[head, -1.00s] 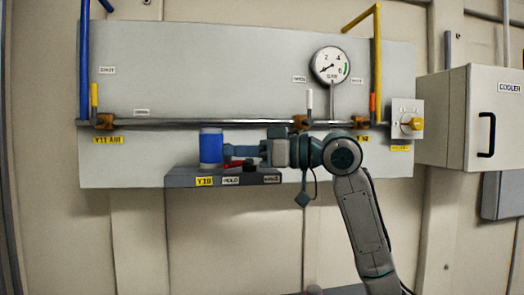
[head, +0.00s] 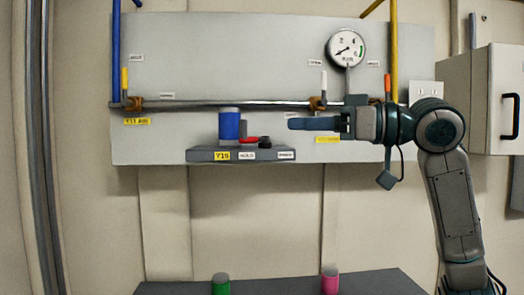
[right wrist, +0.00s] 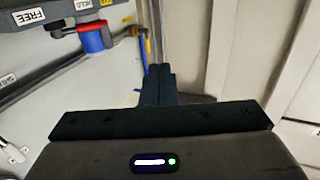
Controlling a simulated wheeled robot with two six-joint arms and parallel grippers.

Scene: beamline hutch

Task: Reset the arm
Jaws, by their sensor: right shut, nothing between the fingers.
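My right gripper (head: 298,124) is in front of the pipe panel, pointing left, shut and empty. It is to the right of the blue cylinder (head: 229,124), with a clear gap between them in the picture. In the right wrist view its closed fingers (right wrist: 157,84) point away from the camera with nothing between them. The blue cylinder also shows in the right wrist view (right wrist: 92,40). My left gripper is out of view.
A green cylinder (head: 221,284) and a pink cylinder (head: 330,281) stand on a dark table (head: 275,285) below. A horizontal pipe (head: 220,105), valves and a gauge (head: 346,48) are on the panel. A grey cabinet (head: 490,95) is at the right.

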